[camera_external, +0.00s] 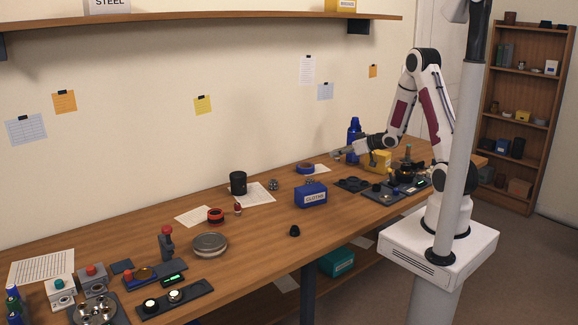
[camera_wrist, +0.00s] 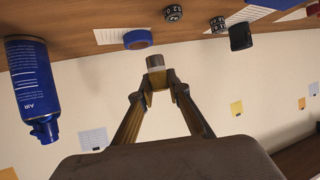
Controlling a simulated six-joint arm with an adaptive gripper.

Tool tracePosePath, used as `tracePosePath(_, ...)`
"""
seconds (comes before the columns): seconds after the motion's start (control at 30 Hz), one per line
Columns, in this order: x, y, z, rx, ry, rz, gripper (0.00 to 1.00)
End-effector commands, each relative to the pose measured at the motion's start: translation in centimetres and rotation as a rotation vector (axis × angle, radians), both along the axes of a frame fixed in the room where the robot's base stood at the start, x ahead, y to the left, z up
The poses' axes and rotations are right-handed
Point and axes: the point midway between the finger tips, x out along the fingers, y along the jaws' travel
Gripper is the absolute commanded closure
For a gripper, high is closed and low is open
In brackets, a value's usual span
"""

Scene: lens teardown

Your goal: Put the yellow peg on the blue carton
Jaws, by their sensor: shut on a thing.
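My gripper (camera_external: 342,154) is raised over the back of the bench, near the wall, with the arm reaching left. In the wrist view, my gripper (camera_wrist: 160,86) is shut on a short round peg (camera_wrist: 156,63). The peg looks brownish with a pale band in this light, so its yellow is hard to confirm. The peg is too small to make out in the external view. The blue carton (camera_external: 311,187), labelled CLOTHS, stands on the bench to the left of and nearer than my gripper, apart from it.
A blue AIR can (camera_wrist: 30,85) stands close to my gripper. A yellow box (camera_external: 380,157) is to the right. A black knob (camera_external: 294,231) sits before the carton.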

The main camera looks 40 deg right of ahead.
Motion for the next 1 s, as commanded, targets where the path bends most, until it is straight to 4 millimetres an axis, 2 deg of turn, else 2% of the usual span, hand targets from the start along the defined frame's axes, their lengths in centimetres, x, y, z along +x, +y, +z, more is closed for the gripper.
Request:
tracePosePath(0.23,0.8,5.2,2.2,-0.001,-0.003,0.161,1.00)
tracePosePath(0.47,0.4,10.3,4.0,0.001,-0.002,0.325,1.00)
tracePosePath(0.8,-1.8,17.1,5.8,0.002,0.000,0.584,1.00)
tracePosePath(1.0,-3.7,19.1,5.9,0.004,0.004,0.700,1.00)
